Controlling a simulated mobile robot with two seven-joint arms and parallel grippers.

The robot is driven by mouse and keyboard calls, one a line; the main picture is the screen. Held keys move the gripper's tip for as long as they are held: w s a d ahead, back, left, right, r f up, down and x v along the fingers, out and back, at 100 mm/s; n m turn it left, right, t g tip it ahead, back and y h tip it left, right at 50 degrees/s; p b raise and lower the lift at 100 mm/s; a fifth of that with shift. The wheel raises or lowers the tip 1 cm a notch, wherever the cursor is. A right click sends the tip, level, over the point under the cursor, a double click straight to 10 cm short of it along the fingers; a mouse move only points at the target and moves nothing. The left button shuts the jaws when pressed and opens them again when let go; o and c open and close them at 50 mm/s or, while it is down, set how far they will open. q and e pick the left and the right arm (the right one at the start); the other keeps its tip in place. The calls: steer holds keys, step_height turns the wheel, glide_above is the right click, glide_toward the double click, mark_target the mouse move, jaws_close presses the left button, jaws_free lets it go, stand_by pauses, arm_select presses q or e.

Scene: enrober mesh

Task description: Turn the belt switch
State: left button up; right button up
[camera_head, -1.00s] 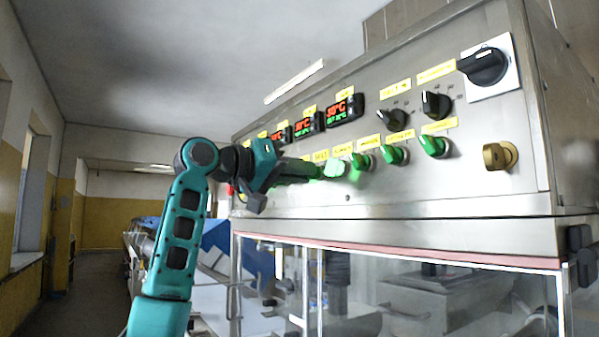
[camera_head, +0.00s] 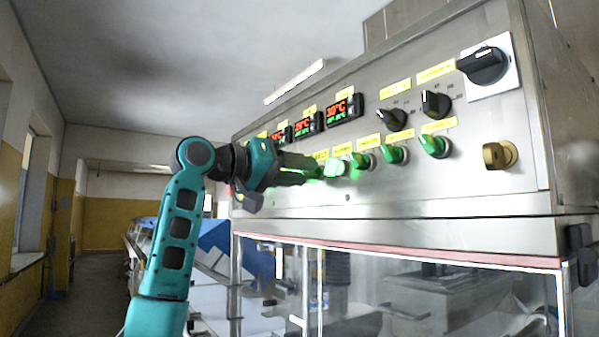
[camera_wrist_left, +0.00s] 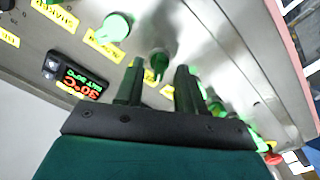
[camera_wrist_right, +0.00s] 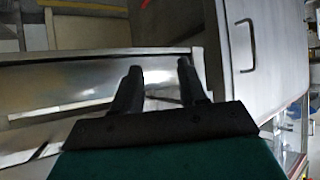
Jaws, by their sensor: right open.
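A row of green rotary switches with yellow labels runs along the steel control panel (camera_head: 440,190). The belt label (camera_head: 321,154) is near the left end of the row. The switch under it is largely hidden by my left gripper (camera_head: 312,168) in the head view. In the left wrist view, my left gripper (camera_wrist_left: 158,80) is open, its two dark fingers apart. A dark green switch knob (camera_wrist_left: 158,60) shows in line with the gap, just beyond the fingertips; contact cannot be told. My right gripper (camera_wrist_right: 160,68) is open and empty in the right wrist view.
Bright green knobs (camera_head: 362,161) stand close beside my left gripper. Red temperature displays (camera_head: 344,108) sit above. Black knobs (camera_head: 436,103), a large black switch (camera_head: 484,66) and a brass lock (camera_head: 499,155) are farther right. My right gripper faces metal housing (camera_wrist_right: 265,60).

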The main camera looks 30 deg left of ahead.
arm_select(q)
steer(key=b+v, duration=0.2)
steer(key=v, duration=1)
steer(key=shift+s, duration=0.15)
